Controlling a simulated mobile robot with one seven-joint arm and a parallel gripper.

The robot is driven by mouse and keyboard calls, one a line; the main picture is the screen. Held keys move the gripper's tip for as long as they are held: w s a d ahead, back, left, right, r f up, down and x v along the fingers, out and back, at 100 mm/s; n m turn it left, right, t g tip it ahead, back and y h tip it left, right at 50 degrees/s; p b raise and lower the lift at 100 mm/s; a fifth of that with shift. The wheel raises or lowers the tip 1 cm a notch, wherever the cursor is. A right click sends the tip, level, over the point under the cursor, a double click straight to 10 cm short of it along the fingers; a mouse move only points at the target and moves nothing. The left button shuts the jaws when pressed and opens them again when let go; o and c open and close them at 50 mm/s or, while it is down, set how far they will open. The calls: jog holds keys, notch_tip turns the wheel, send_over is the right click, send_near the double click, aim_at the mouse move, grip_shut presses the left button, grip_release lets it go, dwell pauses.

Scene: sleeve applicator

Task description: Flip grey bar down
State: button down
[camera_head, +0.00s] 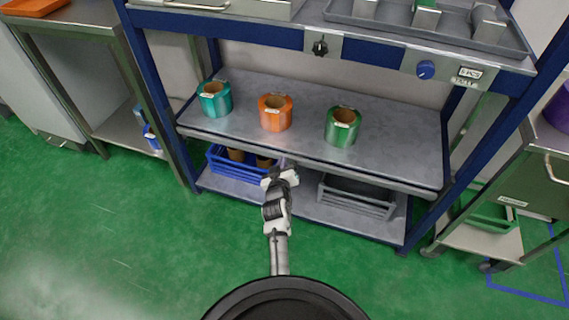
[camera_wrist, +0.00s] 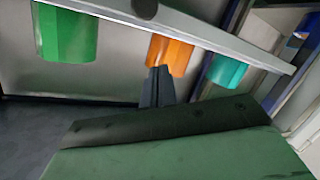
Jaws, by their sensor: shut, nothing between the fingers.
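I cannot tell for certain which part is the grey bar. My gripper (camera_head: 284,166) is in front of the middle shelf's front edge, below the orange roll (camera_head: 274,113). The wrist picture appears upside down. There, the dark fingers of my gripper (camera_wrist: 158,72) are together, with nothing seen between them. They overlap the orange roll (camera_wrist: 171,54) in the picture. Whether they touch anything cannot be told.
A teal roll (camera_head: 215,98) and a green roll (camera_head: 342,126) stand on the middle shelf (camera_head: 394,150). Below are a blue crate (camera_head: 232,165) and a grey crate (camera_head: 356,196). A grey tray (camera_head: 430,38) lies on top. The green floor in front is clear.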

jog(key=v, duration=0.8)
jog(key=shift+s+f+b, duration=0.2)
jog(key=shift+f+b, duration=0.05)
jog(key=shift+b, duration=0.15)
jog(key=shift+d, duration=0.1)
